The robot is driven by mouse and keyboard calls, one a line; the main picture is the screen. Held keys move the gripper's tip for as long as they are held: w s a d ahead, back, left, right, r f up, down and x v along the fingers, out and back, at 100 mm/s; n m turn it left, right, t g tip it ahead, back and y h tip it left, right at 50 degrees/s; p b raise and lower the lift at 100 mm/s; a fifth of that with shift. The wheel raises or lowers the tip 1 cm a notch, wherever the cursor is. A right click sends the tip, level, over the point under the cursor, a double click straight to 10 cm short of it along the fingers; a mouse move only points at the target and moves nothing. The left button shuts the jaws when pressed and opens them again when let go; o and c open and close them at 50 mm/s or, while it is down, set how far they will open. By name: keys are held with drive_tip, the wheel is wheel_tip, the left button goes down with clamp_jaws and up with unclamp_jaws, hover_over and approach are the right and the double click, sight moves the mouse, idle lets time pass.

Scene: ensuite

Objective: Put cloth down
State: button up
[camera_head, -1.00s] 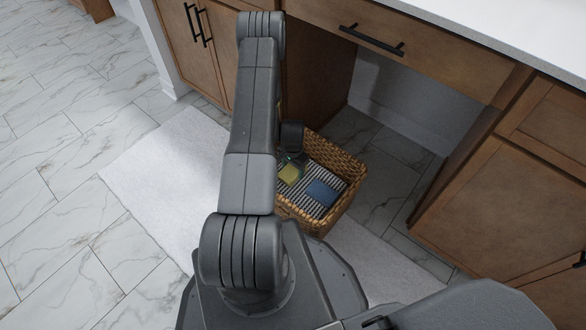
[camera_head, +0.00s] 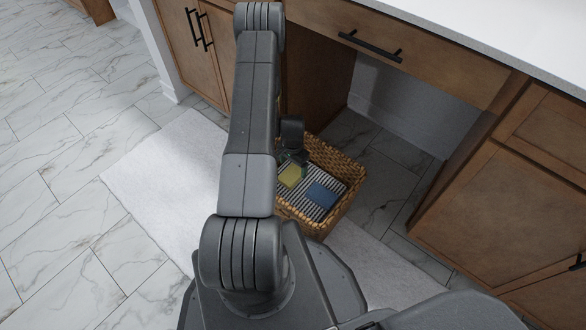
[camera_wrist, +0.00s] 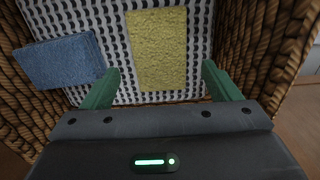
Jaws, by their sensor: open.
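A yellow cloth (camera_head: 291,175) lies flat on the black-and-white patterned bottom or lining (camera_wrist: 200,75) of a woven basket (camera_head: 335,213). In the wrist view the yellow cloth (camera_wrist: 156,48) shows between my two green fingertips, with gaps on both sides. A blue cloth (camera_head: 321,195) lies beside it; in the wrist view this blue cloth (camera_wrist: 60,61) is left of the left finger. My gripper (camera_wrist: 160,85) is open and empty above the basket. In the head view my gripper (camera_head: 294,156) is partly hidden behind my arm.
The basket stands on a white mat (camera_head: 165,170) on marble-look tile. A wooden vanity with a drawer (camera_head: 400,45) overhangs behind it, and a cabinet (camera_head: 510,200) stands to the right. Open floor (camera_head: 50,180) lies to the left.

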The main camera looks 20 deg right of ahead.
sight(293, 173)
wheel_tip(293, 173, up, 8)
drive_tip(key=p, duration=0.1)
drive_tip(key=shift+p, duration=0.4)
drive_tip(key=shift+f+b, duration=1.35)
drive_tip(key=shift+f, duration=3.2)
drive_tip(key=shift+f, duration=0.1)
